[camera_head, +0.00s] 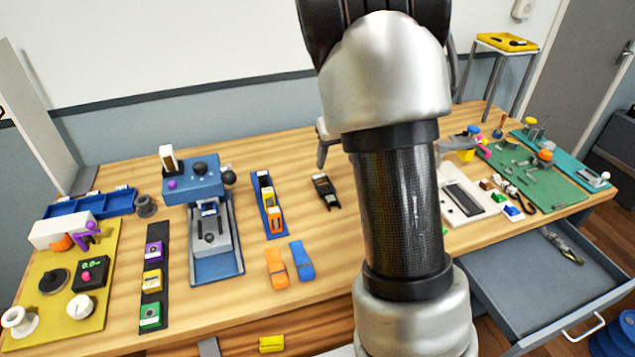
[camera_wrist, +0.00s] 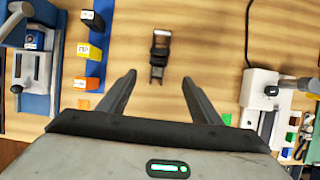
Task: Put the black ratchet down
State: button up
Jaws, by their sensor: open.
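The black ratchet (camera_head: 325,191) lies on the bare wood of the table, near its middle, in the head view. In the wrist view the ratchet (camera_wrist: 159,55) is centred just beyond my fingertips, with a dark body and a pale band near its far end. My gripper (camera_wrist: 159,79) is open, its two fingers spread wide with nothing between them. The ratchet appears apart from both fingers. In the head view my arm hides most of my gripper, and only a dark finger part shows left of the arm.
A blue rack (camera_head: 262,222) with black, yellow and orange ratchets stands left of the black ratchet. Orange (camera_head: 276,267) and blue (camera_head: 302,261) pieces lie in front. A blue-and-grey press (camera_head: 212,235) stands farther left. A white device (camera_head: 468,203) is at the right, above an open drawer (camera_head: 540,290).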

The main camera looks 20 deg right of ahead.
jog(key=b, duration=0.2)
send_over(327, 190)
jog(key=s, duration=0.2)
notch_tip(327, 190, down, 10)
jog(key=shift+d+r, duration=0.1)
jog(key=shift+d, duration=0.05)
jog(key=x, duration=0.4)
jog(key=shift+s+f+b, duration=0.25)
jog(key=shift+f+b, duration=0.05)
jog(key=shift+f, duration=0.1)
jog(key=shift+w+f, duration=0.25)
jog(key=shift+f, duration=0.1)
jog(key=shift+c, duration=0.6)
